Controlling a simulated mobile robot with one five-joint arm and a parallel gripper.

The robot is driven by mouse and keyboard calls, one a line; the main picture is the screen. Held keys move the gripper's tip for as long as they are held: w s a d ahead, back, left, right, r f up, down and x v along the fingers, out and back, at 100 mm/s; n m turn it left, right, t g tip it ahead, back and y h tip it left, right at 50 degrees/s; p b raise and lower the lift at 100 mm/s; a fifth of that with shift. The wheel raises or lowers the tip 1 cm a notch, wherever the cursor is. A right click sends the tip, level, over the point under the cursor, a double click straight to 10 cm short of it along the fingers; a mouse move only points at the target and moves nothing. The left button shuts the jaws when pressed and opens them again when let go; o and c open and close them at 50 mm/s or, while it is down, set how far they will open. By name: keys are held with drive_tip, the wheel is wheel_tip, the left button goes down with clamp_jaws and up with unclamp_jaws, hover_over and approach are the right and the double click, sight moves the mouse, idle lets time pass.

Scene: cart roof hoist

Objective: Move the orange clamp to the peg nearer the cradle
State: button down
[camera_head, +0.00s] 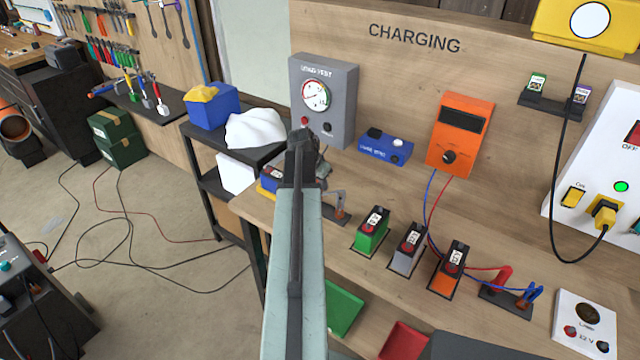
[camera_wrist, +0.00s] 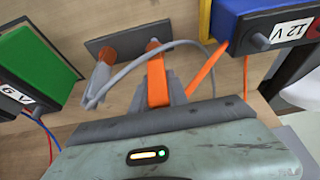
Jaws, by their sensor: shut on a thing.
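The orange clamp (camera_wrist: 157,80) is in the middle of the wrist view, between the tips of my gripper (camera_wrist: 172,94), which is shut on it. The clamp's far end overlaps the right peg (camera_wrist: 152,46) of a dark peg plate (camera_wrist: 125,40); I cannot tell if it is seated. A grey clamp (camera_wrist: 98,85) is at the left peg, with its grey lead looping past the orange one. An orange lead (camera_wrist: 213,70) runs up toward the blue 12 V battery (camera_wrist: 262,25). In the head view my arm mostly hides this spot; the peg plate (camera_head: 340,216) shows just right of it.
A green 6 V battery (camera_wrist: 35,60) stands left of the peg plate in the wrist view. In the head view, green (camera_head: 371,233), grey (camera_head: 407,245) and orange (camera_head: 449,266) batteries line the bench. A grey load tester (camera_head: 325,100) stands behind my arm.

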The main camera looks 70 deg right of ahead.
drive_tip(key=shift+f+b, duration=1.25)
drive_tip(key=shift+f, duration=0.1)
drive_tip(key=c, duration=1.2)
unclamp_jaws()
drive_tip(key=shift+r, duration=0.1)
drive_tip(key=p+v, duration=0.7)
drive_tip(key=shift+a+r, duration=0.2)
drive_tip(key=shift+r, duration=0.05)
